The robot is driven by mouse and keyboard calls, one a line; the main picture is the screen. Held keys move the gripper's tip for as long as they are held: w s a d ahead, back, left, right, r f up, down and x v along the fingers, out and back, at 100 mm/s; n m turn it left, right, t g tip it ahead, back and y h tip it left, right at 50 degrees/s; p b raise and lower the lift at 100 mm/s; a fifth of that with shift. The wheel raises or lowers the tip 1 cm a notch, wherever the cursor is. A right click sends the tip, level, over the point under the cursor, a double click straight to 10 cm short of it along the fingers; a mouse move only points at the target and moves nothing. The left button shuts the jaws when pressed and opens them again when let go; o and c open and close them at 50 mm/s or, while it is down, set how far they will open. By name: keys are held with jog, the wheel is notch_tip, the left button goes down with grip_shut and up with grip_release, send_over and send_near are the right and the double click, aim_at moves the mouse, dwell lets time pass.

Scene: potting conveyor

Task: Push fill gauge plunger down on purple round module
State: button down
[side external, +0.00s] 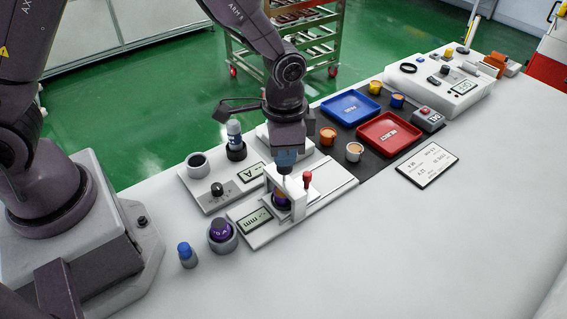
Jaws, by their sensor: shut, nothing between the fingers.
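The fill gauge is a white frame (298,196) on a pale base plate with a small display reading in mm. A purple and orange round module (280,197) sits under the frame, partly hidden by it. My gripper (286,162) points down with its fingers shut, directly above the gauge. A narrow plunger shaft (283,180) shows between the fingertips and the module; whether the fingers touch its top is too small to tell. A red-topped knob (307,179) stands at the right of the frame. Another purple round piece (221,231) sits in a grey ring holder at front left.
A blue-capped bottle (187,254) stands front left. Behind the gauge is a plate with a display (251,172) and a grey cup (197,165). A blue tray (351,105), a red tray (389,133) and several small pots lie right. The front table is clear.

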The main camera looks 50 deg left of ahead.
jog(key=shift+f, duration=1)
dwell(0.4)
jog(key=shift+r, duration=4.05)
jog(key=s+a+r+n+t, duration=0.2)
jog(key=s+a+r, duration=0.3)
jog(key=s+r, duration=0.3)
jog(key=s+a+r+n+t, duration=0.3)
jog(key=s+a+r+n, duration=0.1)
jog(key=s+r, duration=0.4)
jog(key=shift+a+r+t, duration=0.15)
jog(key=shift+a+t, duration=0.15)
jog(key=shift+a, duration=0.2)
